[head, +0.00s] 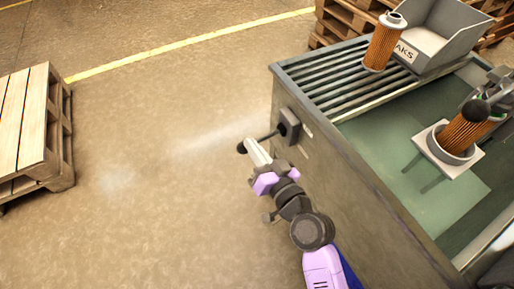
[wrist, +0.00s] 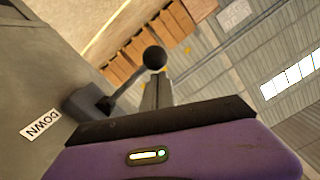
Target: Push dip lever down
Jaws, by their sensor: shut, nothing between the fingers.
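The dip lever (head: 265,136) is a dark rod with a black ball knob, sticking out from a dark box on the tank's left side. In the wrist view, the lever's knob (wrist: 154,57) shows just beyond my fingertips, and its rod runs left to the mount. A white DOWN label (wrist: 40,124) is on the grey wall beside the mount. My gripper (head: 252,146) is shut and empty, with its fingertips right by the knob and rod. I cannot tell whether they touch. In the wrist view, my shut fingers (wrist: 156,90) point toward the knob.
The green tank (head: 390,135) holds a pleated filter cartridge (head: 463,133) in a ring holder. Another cartridge (head: 384,42) stands on the slatted rack (head: 335,75), near a grey bin (head: 446,28). A wooden pallet (head: 32,125) lies left. The floor between is clear.

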